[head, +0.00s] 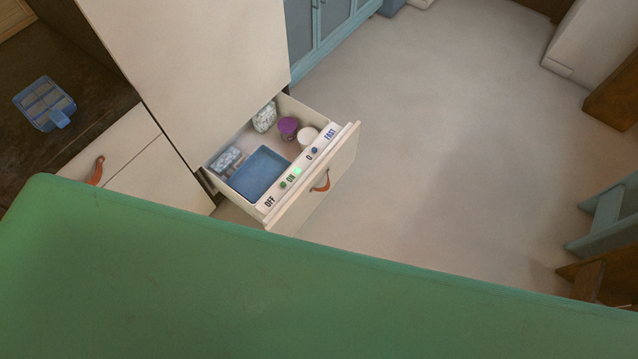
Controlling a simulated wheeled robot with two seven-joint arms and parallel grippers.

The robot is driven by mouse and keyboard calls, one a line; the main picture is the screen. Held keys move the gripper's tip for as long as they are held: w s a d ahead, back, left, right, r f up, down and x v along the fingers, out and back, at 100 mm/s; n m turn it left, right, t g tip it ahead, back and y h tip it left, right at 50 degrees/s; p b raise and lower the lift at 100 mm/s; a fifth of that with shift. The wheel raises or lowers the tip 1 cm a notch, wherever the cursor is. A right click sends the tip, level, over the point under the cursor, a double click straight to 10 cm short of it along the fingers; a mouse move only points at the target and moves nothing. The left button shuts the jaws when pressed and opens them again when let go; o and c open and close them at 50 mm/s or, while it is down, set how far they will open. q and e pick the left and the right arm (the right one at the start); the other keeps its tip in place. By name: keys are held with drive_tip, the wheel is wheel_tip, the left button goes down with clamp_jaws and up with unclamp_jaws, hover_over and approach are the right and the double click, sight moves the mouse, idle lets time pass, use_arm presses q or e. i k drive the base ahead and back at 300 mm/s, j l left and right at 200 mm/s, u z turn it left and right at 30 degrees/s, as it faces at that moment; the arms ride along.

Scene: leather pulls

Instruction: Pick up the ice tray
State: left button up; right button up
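A blue ice tray (45,100) with several light-filled compartments and a short tab handle lies on the dark countertop at the far left. A plain flat blue tray or bin (260,173) sits in the open freezer drawer (345,150) near the middle. Neither of my grippers shows in the head view.
The drawer also holds a purple tub (288,127), a white tub (308,137) and bagged items (265,117). A large green surface (200,280) fills the foreground. The floor (450,150) to the right is open. Closed cabinet fronts (130,165) stand below the countertop (70,50).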

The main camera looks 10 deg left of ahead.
sight(48, 107)
drive_tip(key=u, duration=2.05)
